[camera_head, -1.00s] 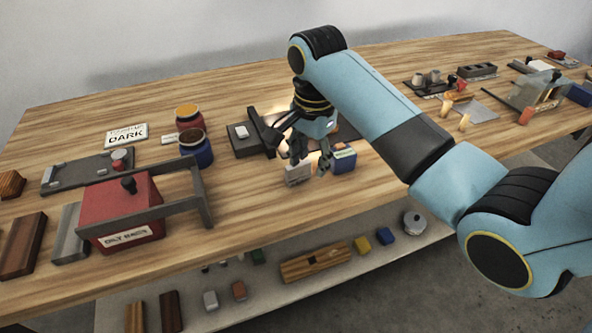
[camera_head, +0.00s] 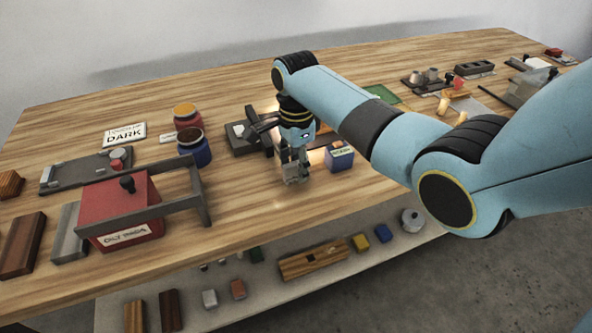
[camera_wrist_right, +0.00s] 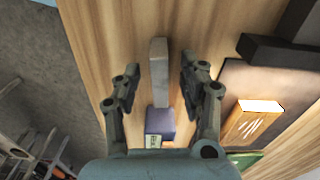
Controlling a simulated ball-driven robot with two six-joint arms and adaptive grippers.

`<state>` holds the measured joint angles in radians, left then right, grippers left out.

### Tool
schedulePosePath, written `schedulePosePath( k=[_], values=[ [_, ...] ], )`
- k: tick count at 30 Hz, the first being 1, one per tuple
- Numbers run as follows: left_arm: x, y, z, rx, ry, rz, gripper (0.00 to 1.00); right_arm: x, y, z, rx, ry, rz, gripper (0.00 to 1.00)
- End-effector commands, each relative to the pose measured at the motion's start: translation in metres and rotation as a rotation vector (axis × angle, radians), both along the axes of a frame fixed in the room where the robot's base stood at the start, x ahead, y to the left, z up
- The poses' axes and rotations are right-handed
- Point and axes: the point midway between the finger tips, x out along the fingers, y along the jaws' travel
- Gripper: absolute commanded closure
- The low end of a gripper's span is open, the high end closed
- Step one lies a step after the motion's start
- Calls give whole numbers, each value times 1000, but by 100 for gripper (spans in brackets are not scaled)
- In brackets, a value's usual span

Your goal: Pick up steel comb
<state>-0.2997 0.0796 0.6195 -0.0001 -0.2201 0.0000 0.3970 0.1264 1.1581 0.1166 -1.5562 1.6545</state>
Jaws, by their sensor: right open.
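The steel comb (camera_wrist_right: 159,60) is a narrow grey piece; in the right wrist view it lies lengthwise between my right fingers. In the head view the comb (camera_head: 292,173) is largely hidden by the fingers. My right gripper (camera_head: 294,165) points down over it, with the fingertips low near the tabletop. In the right wrist view the gripper (camera_wrist_right: 161,72) is open, with a finger on each side of the comb and a visible gap to both. My left gripper is not in view.
A small blue box (camera_head: 341,156) stands just right of the gripper. A dark block (camera_head: 245,145) sits behind it to the left. The wooden tabletop (camera_head: 250,210) in front is clear.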

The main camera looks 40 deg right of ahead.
Motion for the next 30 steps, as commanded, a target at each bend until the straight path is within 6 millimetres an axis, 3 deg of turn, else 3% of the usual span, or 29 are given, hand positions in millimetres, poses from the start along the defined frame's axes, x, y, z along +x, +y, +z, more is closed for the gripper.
schedulePosePath(
  k=[9,19,30],
  values=[
    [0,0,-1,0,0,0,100,0,0,-7,0,-1,0,59],
    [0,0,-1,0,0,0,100,0,0,-7,0,-1,0,100],
    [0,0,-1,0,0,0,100,0,0,-6,0,-1,0,100]
  ],
)
